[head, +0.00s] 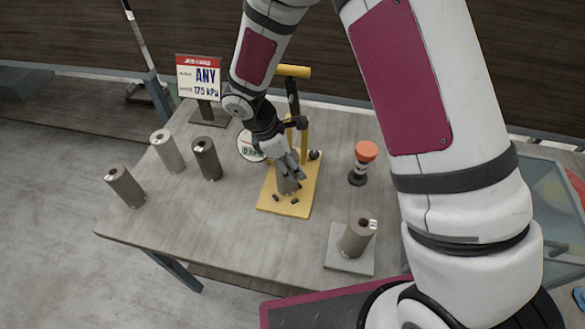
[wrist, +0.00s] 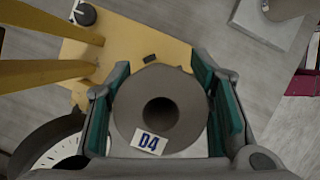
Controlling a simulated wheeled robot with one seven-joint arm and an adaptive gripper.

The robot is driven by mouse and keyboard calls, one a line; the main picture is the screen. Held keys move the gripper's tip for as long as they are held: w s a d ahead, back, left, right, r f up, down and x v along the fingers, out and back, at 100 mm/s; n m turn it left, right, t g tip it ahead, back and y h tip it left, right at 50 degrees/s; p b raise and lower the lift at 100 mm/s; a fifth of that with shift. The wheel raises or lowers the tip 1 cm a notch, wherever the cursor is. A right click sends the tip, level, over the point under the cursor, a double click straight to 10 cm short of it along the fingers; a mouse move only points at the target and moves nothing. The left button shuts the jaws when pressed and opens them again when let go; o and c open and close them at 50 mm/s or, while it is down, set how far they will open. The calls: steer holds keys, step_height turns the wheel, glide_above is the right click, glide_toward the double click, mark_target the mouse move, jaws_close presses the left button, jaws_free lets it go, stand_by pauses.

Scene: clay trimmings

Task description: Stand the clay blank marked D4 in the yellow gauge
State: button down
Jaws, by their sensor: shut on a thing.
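The clay blank marked D4 (wrist: 128,104) is a grey-brown hollow cylinder with a white D4 label on its top face. My gripper (wrist: 165,108) is shut on it, with one green-padded finger on each side. In the head view my gripper (head: 289,170) and the blank's lower part (head: 286,187) are over the base plate of the yellow gauge (head: 303,205). The blank looks about upright; I cannot tell whether its bottom touches the plate. The gauge's yellow posts and top bar rise behind my gripper, and its round dial is partly hidden.
Several other clay blanks stand at the left of the table, including a dark one (head: 207,160). Another blank (head: 358,236) stands on a grey plate (head: 340,262) at the front right. An orange-topped object (head: 365,152) stands right of the gauge. A sign (head: 200,77) reads ANY 175 kPa.

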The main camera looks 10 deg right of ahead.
steer(key=shift+f, duration=1)
steer(key=shift+f, duration=0.1)
steer(key=c, duration=0.8)
jaws_free()
steer(key=shift+f, duration=0.1)
steer(key=shift+o, duration=0.2)
steer(key=b+v, duration=0.1)
steer(key=v, duration=1.1)
steer(key=shift+r, duration=0.25)
steer(key=shift+s, duration=0.1)
